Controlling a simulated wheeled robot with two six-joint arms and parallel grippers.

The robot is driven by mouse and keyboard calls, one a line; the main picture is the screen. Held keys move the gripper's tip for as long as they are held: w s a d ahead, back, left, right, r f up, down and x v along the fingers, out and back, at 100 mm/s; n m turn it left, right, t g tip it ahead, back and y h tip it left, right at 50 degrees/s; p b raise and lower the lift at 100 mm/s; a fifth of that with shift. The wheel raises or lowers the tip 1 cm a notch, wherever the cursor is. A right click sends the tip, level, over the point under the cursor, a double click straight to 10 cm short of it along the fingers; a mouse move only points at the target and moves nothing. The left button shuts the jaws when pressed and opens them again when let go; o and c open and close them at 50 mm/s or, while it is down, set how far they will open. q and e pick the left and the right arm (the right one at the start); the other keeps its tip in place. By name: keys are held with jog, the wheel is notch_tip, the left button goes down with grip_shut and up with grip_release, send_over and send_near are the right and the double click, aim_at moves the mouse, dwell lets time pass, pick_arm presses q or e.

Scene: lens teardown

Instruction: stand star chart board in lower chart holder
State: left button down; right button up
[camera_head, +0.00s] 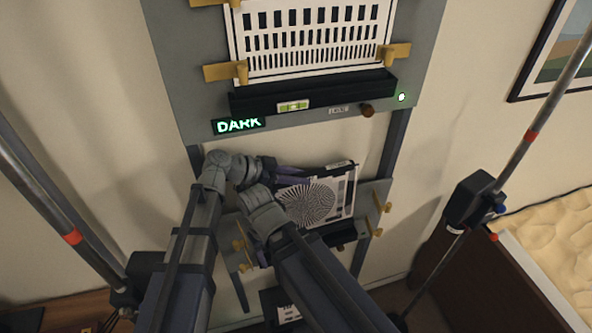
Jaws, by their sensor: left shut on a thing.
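The star chart board (345,199), white with a black radial star and bar patterns, is in front of the lower chart holder, tilted slightly in the picture. My left gripper (304,175) is shut on its upper left edge. The lower chart holder (377,190) is a grey panel with brass clips on both sides and a dark ledge (345,233). The board's lower edge is close to this ledge; I cannot tell whether it rests in it. My right arm covers the board's lower left and part of the holder.
Above, an upper holder (420,45) carries a bar chart (312,45), with a black ledge (330,91) and a lit "DARK" sign (238,125). Stands with dark clamps (468,200) flank both sides. A sandy bed-like surface (555,245) lies at right.

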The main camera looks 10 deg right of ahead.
aim_at(299, 190)
pick_arm(q)
jog(key=shift+w, duration=0.15)
jog(key=shift+f, duration=0.15)
jog(key=shift+d+f+b, duration=0.15)
jog(key=shift+f+b, duration=2.2)
jog(key=shift+b, duration=0.15)
jog(key=shift+f+b, duration=0.5)
jog(key=c, duration=0.6)
grip_release()
jog(key=shift+o, duration=0.2)
jog(key=shift+r, duration=0.1)
